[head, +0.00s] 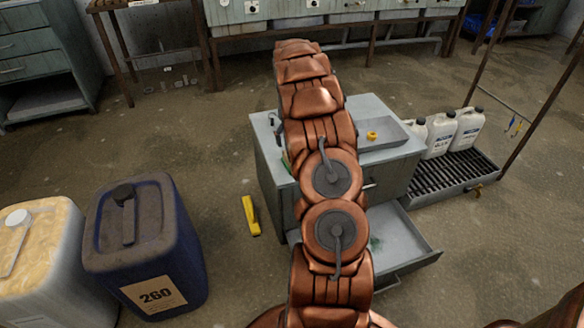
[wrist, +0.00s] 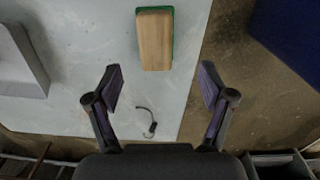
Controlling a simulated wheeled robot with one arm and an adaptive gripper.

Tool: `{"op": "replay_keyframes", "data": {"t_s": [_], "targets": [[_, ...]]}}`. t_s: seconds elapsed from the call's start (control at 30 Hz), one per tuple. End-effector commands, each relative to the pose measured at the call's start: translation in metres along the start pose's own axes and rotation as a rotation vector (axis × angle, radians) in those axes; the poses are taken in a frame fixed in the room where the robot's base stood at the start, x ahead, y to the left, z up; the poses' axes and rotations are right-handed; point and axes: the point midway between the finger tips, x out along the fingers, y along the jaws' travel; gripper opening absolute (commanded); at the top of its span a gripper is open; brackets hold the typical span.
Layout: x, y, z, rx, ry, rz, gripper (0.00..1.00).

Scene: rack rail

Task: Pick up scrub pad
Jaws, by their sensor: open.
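The scrub pad (wrist: 155,40) looks like a tan block with a green layer along its edge. It lies on the pale cabinet top (wrist: 95,30) near that top's right edge in the wrist view. My gripper (wrist: 162,84) is open and empty, its two fingers spread apart. The pad lies beyond the fingertips, higher in the picture and roughly between them. In the head view my arm hides the gripper and most of the pad; a sliver of green shows at the left of the cabinet top (head: 264,124).
A small dark hooked piece (wrist: 151,127) lies on the cabinet top between the fingers. A grey tray (wrist: 22,62) stands to the left. Below the top, a drawer (head: 405,238) is open. A yellow object (head: 250,215) and a blue canister (head: 145,245) are on the floor.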

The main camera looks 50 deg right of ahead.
Motion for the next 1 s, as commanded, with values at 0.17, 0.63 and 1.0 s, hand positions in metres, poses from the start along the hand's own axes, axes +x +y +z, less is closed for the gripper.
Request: {"op": "replay_keyframes", "data": {"t_s": [0.17, 0.63, 1.0], "targets": [[0.020, 0.012, -0.005, 0.006, 0.006, -0.007, 0.81], [0.057, 0.011, -0.006, 0.006, 0.006, -0.008, 0.81], [0.097, 0.007, -0.008, 0.005, 0.007, -0.007, 0.81]]}}
